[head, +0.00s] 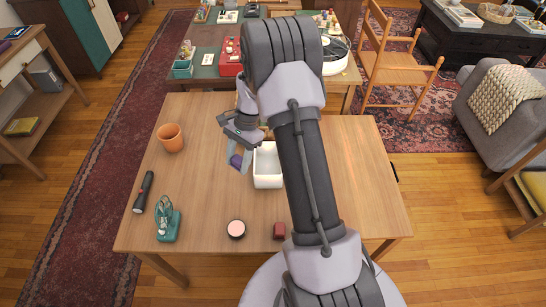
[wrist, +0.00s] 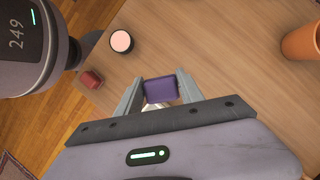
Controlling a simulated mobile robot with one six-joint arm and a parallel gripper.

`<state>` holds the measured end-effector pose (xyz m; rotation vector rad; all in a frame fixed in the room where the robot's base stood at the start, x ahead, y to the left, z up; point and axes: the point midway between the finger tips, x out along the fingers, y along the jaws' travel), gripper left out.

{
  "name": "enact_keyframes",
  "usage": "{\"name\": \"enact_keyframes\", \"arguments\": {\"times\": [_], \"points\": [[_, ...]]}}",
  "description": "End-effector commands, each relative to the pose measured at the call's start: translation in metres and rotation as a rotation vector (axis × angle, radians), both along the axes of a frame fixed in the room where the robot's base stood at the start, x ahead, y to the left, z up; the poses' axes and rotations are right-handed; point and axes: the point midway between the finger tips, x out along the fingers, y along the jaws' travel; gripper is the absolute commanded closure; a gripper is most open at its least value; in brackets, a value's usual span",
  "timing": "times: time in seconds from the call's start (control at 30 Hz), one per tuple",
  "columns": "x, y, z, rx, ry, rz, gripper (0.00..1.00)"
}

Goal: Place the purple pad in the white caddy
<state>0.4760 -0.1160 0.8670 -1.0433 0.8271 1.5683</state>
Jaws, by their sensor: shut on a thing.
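The purple pad (wrist: 160,89) is held between the two fingers of my gripper (wrist: 158,92) in the wrist view. In the head view the purple pad (head: 236,160) shows small between the fingertips of my gripper (head: 239,161), just left of the white caddy. The white caddy (head: 268,182) is an open box on the wooden table, and my arm passes close along its right side. The caddy looks empty where its inside shows. How high the pad is above the table is hard to tell.
On the table (head: 350,190) are a terracotta pot (head: 170,138), a black flashlight (head: 144,191), a teal stand (head: 167,222), a pink-topped round tin (head: 236,229) and a small red box (head: 279,231). The table's right part is clear. A cluttered table stands behind.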

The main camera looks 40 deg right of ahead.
Motion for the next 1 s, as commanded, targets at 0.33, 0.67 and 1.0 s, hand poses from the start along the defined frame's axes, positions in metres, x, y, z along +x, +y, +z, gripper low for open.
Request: {"name": "enact_keyframes", "arguments": {"times": [0.33, 0.67, 1.0], "points": [[0.007, -0.105, -0.023, -0.003, 0.001, -0.807, 1.00], [0.006, -0.115, -0.078, -0.002, 0.003, -0.884, 1.00], [0.006, -0.115, -0.127, -0.004, 0.002, -0.880, 0.99]]}}
